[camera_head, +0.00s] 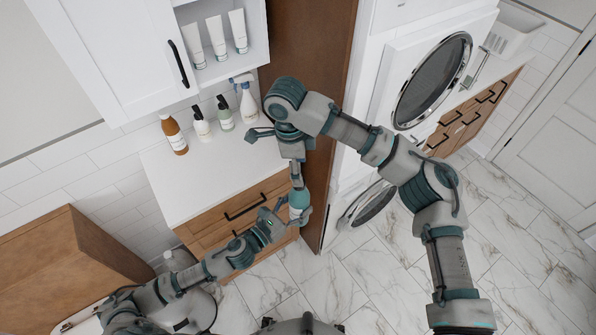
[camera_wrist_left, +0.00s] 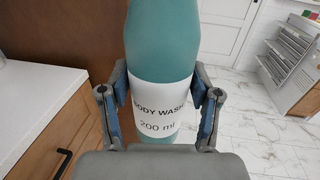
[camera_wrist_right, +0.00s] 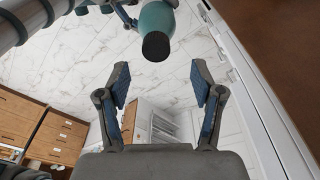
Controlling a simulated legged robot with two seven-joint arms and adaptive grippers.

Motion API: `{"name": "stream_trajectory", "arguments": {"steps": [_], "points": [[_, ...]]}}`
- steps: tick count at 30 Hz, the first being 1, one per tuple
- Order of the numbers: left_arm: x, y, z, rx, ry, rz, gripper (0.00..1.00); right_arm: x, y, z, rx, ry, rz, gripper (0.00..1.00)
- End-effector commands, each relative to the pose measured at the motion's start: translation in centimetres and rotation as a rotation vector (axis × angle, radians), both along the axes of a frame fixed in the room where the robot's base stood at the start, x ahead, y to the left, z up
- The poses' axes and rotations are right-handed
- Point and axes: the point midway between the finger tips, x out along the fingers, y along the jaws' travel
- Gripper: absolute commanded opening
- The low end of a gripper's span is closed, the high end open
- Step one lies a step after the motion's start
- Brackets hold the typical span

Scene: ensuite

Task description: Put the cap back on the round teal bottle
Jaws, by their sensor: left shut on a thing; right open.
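The round teal bottle (camera_head: 299,199) with a white "BODY WASH 200 ml" label is held off the floor in front of the drawers. My left gripper (camera_head: 293,212) is shut on it; in the left wrist view the fingers (camera_wrist_left: 160,105) press the label's two sides. In the right wrist view, the bottle (camera_wrist_right: 158,18) shows a black round end piece (camera_wrist_right: 156,46) that looks like the cap; I cannot tell how firmly it sits. My right gripper (camera_head: 297,178) is just above the bottle. Its fingers (camera_wrist_right: 158,78) are open and empty, with the black end beyond and between them.
A white counter (camera_head: 185,190) holds an amber bottle (camera_head: 174,135), two pump bottles and a spray bottle (camera_head: 248,103). A brown tall panel (camera_head: 310,45) and white washing machines (camera_head: 432,80) stand close to my right arm. Open marble floor (camera_head: 350,280) lies below.

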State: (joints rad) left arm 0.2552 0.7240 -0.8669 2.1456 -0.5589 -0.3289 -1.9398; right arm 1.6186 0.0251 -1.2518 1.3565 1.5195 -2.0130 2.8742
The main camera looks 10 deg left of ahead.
Motion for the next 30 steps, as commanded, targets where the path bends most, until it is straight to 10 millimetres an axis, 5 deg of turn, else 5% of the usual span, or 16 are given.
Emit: {"name": "stream_trajectory", "arguments": {"steps": [7,9,14,30], "points": [[0.1,0.0,0.1,-0.001,-0.002,0.000,0.00,0.0,0.0,0.1,0.000,0.001,0.001,0.67],[0.1,0.0,0.1,-0.001,-0.003,0.000,0.00,0.0,0.0,0.1,0.000,0.002,0.005,0.55],[0.0,0.0,0.1,-0.001,-0.003,0.000,0.00,0.0,0.0,0.2,0.004,0.015,0.116,0.55],[0.0,0.0,0.1,-0.001,-0.003,0.000,0.00,0.0,0.0,1.1,0.044,0.153,1.444,0.55]]}}
